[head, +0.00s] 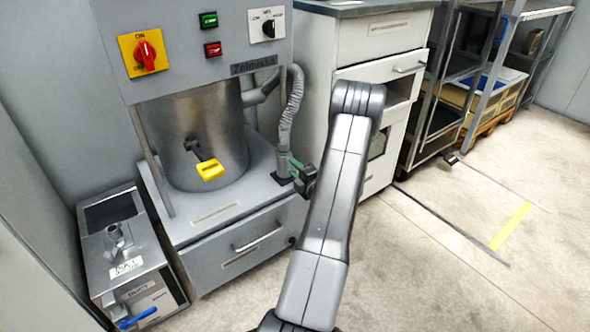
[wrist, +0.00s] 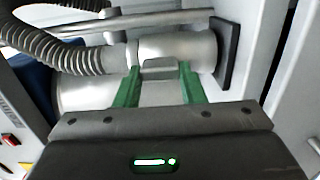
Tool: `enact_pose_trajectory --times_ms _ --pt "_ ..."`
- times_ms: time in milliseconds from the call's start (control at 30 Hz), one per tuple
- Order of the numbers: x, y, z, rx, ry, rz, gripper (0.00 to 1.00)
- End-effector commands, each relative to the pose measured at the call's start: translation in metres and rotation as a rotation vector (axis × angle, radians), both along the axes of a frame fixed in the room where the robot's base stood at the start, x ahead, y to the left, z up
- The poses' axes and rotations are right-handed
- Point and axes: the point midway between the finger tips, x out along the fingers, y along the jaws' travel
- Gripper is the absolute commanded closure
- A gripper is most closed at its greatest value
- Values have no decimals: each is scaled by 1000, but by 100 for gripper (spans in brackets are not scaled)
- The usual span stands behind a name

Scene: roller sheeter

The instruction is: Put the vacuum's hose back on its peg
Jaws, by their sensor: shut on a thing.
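The vacuum's grey ribbed hose (head: 291,98) hangs down the right side of the roller sheeter's cabinet and ends in a smooth grey cuff (head: 283,165). In the wrist view the ribbed hose (wrist: 60,52) enters from the left and joins the metallic cuff (wrist: 205,50). My gripper (head: 297,172) is at the cuff, with its green fingers shut on it. In the wrist view my gripper (wrist: 160,82) has one finger on each side of a raised block on the cuff. A black plate (wrist: 227,52) is at the cuff's far end; contact is unclear. I cannot make out the peg.
A steel drum (head: 205,130) with a yellow handle stands left of the hose, above a grey drawer unit (head: 240,245). A white cabinet (head: 375,60) stands close on the right. A metal box (head: 125,250) sits at left.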

Motion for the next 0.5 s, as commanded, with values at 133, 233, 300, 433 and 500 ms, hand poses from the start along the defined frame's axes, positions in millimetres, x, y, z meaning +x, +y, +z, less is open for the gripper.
enact_pose_trajectory --times_ms 133,233,300,433,500 --pt "0 0 -2 1 -3 0 100" --pt "0 0 -3 1 -3 0 100" --pt "0 0 -4 1 -3 0 100" --pt "0 0 -4 1 -3 0 100" --pt "0 0 -4 1 -3 0 100"
